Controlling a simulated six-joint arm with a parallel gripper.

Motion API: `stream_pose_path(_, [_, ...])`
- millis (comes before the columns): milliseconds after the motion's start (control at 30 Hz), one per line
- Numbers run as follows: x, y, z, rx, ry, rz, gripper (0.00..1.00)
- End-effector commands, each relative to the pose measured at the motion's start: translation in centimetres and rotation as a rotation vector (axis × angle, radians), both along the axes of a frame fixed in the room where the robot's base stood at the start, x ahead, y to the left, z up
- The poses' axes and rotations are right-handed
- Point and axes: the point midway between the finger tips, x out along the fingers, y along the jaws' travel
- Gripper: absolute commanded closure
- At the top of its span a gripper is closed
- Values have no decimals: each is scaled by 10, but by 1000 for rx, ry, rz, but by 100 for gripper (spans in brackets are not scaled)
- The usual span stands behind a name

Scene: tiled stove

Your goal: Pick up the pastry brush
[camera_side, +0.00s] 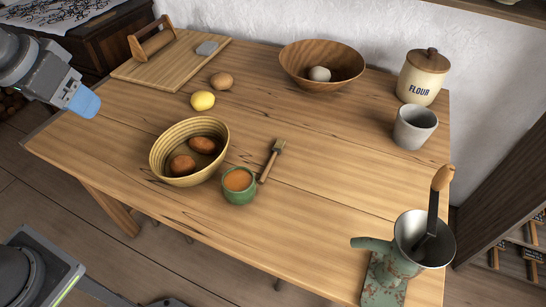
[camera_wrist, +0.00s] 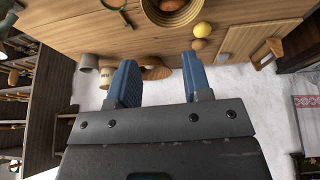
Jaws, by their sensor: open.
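The pastry brush (camera_side: 271,160) lies flat on the wooden table, its bristle end pointing towards the back and its handle towards the front, just right of the green cup (camera_side: 239,184). My gripper (camera_side: 83,101) is at the left end of the table in the side view, raised and far from the brush. In the wrist view its blue fingers (camera_wrist: 159,72) are spread apart with nothing held.
A basket (camera_side: 160,160) with brown items stands left of the cup. The table right of the brush is clear.

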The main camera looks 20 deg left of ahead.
Motion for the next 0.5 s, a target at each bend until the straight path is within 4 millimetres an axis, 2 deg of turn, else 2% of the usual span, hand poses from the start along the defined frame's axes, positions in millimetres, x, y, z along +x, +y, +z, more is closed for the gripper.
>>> stream_pose_path(33, [20, -7, 1, -6, 29, -3, 55])
stream_pose_path(167, [66, -25, 1, -18, 87, 0, 55])
stream_pose_path(267, [101, -42, -7, -23, 131, 3, 55])
stream_pose_path(367, [135, -61, -22, -25, 175, 6, 55])
stream_pose_path(500, [178, -91, -54, -24, 237, 12, 55])
